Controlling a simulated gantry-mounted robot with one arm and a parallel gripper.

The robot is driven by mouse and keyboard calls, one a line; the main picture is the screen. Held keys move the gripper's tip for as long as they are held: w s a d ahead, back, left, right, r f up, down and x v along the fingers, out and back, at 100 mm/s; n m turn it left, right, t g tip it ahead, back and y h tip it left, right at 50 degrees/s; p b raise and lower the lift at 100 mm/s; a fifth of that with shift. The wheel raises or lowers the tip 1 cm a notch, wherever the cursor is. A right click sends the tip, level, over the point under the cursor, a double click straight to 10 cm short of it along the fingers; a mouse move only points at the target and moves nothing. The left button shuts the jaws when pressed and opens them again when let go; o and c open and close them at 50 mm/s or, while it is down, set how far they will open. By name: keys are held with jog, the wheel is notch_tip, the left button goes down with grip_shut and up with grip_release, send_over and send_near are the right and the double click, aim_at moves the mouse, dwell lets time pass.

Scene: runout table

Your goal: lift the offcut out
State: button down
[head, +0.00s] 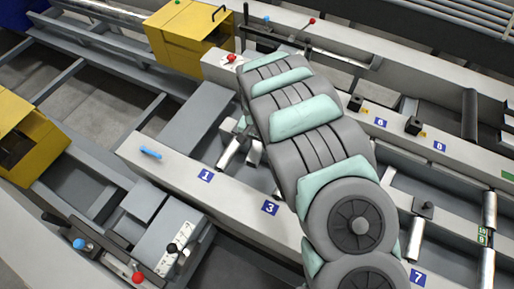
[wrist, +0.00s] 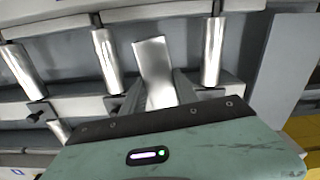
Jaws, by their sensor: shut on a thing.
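The offcut (wrist: 155,72) is a short, bright metal piece seen in the wrist view, standing out from between the jaws. My gripper (wrist: 158,84) is shut on it, with one dark finger on each side. The offcut lies in the gap between two shiny rollers, the left one (wrist: 106,60) and the right one (wrist: 213,50), and appears apart from both. In the head view my arm covers most of the gripper area, and I cannot make out the offcut clearly there. How high it is above the table bed cannot be told.
A grey rail (head: 185,172) with number plates and a blue handle (head: 150,153) runs along the near side. A far rail (head: 400,135) carries small black blocks. Yellow housings stand at the back (head: 190,38) and left (head: 28,135). Another roller (wrist: 22,66) lies further left.

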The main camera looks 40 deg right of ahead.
aim_at(257, 147)
jog(key=shift+r+p, duration=3.55)
jog(key=shift+r, duration=0.3)
